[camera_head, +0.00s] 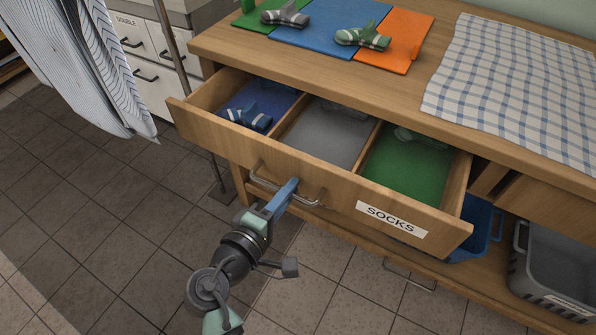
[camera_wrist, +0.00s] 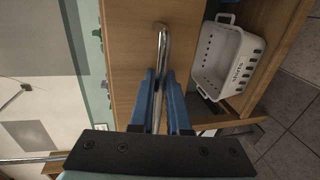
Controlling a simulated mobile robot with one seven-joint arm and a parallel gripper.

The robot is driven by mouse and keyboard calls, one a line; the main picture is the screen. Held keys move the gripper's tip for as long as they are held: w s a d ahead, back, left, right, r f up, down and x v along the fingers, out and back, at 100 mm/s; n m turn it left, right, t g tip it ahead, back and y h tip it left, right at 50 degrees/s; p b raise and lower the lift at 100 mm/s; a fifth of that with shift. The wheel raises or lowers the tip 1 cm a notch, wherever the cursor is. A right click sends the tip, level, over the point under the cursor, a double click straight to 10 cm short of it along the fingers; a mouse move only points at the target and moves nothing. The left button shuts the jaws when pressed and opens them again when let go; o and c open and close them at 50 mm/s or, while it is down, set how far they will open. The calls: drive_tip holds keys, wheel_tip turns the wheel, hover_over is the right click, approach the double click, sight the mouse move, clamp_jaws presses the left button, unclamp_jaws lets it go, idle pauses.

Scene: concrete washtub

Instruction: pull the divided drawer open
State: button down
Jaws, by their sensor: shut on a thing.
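The divided drawer (camera_head: 300,185) is wooden, with a white "SOCKS" label on its front. It stands pulled out from the wooden table in the head view. Its compartments have a blue, a grey and a green floor, with socks in the blue one, and partly hidden ones at the back of the others. My gripper (camera_head: 287,192) is at the drawer's front, its blue fingers shut on the metal bar handle (camera_head: 258,180). In the wrist view the handle (camera_wrist: 161,45) runs between the two blue fingers (camera_wrist: 159,100).
Blue and orange mats (camera_head: 395,42) with socks and a checked cloth (camera_head: 515,85) lie on the tabletop. A grey basket (camera_head: 550,270) and a blue bin (camera_head: 478,225) stand on the lower shelf. A striped cloth (camera_head: 80,60) hangs at left. The tiled floor before the drawer is clear.

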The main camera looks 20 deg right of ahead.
drive_tip(key=f+p+v, duration=0.1)
drive_tip(key=f+v, duration=0.1)
drive_tip(key=v, duration=0.7)
drive_tip(key=shift+s+a+p, duration=0.35)
drive_tip(key=shift+a+p, duration=0.05)
drive_tip(key=shift+a, duration=0.05)
drive_tip(key=shift+r, duration=0.1)
drive_tip(key=c, duration=0.9)
unclamp_jaws()
drive_tip(key=p+v, duration=0.2)
drive_tip(key=v, duration=1.1)
